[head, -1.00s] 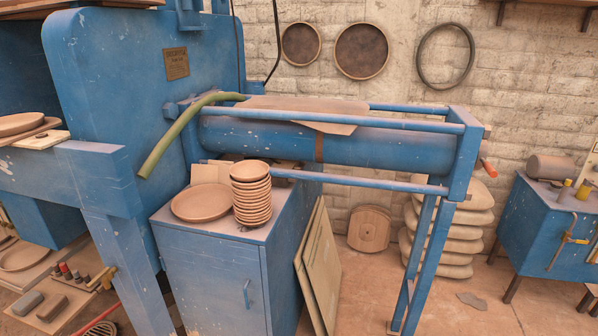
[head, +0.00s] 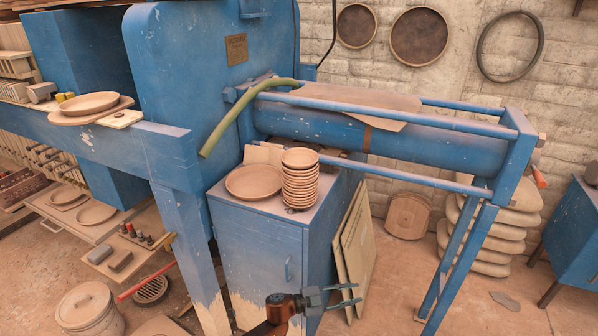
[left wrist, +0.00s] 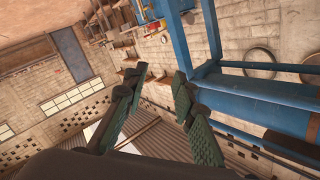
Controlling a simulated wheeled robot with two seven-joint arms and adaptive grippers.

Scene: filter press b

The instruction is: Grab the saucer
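A wide, shallow clay saucer (head: 253,182) lies on top of the blue cabinet (head: 260,245) in the head view. A stack of several small clay bowls (head: 300,180) stands close to its right. Another round clay dish (head: 90,103) rests on a flat board on the blue ledge at the left. My left gripper (head: 357,293) is low in the head view, in front of and below the cabinet top, well apart from the saucer. Its fingers are spread and empty, as the left wrist view (left wrist: 161,76) also shows. My right gripper is not seen.
A blue roller frame (head: 400,140) extends over the cabinet's back right, with a green hose (head: 225,125) hanging at its left. Flat boards (head: 356,245) lean against the cabinet's right side. A lidded bucket (head: 88,310) stands on the floor at left.

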